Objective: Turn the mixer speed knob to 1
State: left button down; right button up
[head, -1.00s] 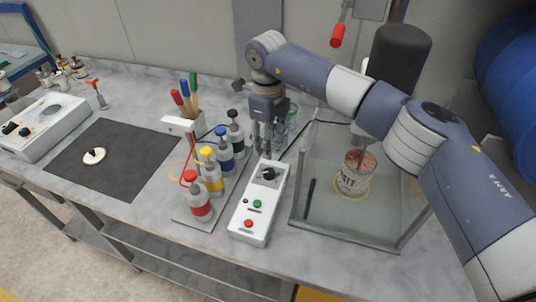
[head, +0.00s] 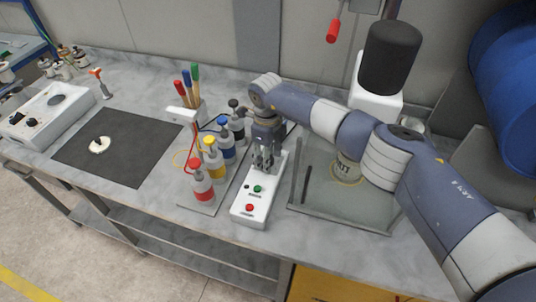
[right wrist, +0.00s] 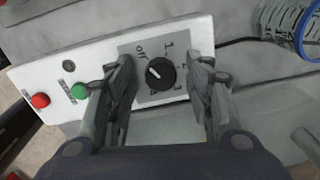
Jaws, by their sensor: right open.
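The white control box (head: 252,211) stands on the bench. It carries a black mixer speed knob (right wrist: 160,73) on a grey dial plate (right wrist: 146,98), with a red button (right wrist: 40,100) and a green button (right wrist: 79,91). The knob's white mark points up and left, toward the printed "off". A "1" and other partly hidden marks lie to its right. My right gripper (head: 264,160) is over the dial end of the box and hides the knob in the head view. In the right wrist view its open fingers (right wrist: 163,71) are on either side of the knob, with gaps.
Bottles with red (head: 197,163), yellow, blue and black tops stand just left of the box. A dark mat (head: 120,158) lies on the left.

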jog(key=c, duration=1.1)
jog(key=shift+w+f+m+b, duration=0.1)
jog(key=shift+m+b, duration=1)
jog(key=shift+b, duration=0.05)
jog(key=m+b, duration=0.4)
jog(key=m, duration=0.2)
jog(key=shift+b, duration=0.35)
jog(key=shift+w+r+m+b, duration=0.1)
jog(key=shift+r+m+b, duration=0.1)
jog(key=shift+m+b, duration=1.15)
jog(key=shift+m+p, duration=0.3)
jog(key=shift+m, duration=0.25)
jog(key=shift+r, duration=0.1)
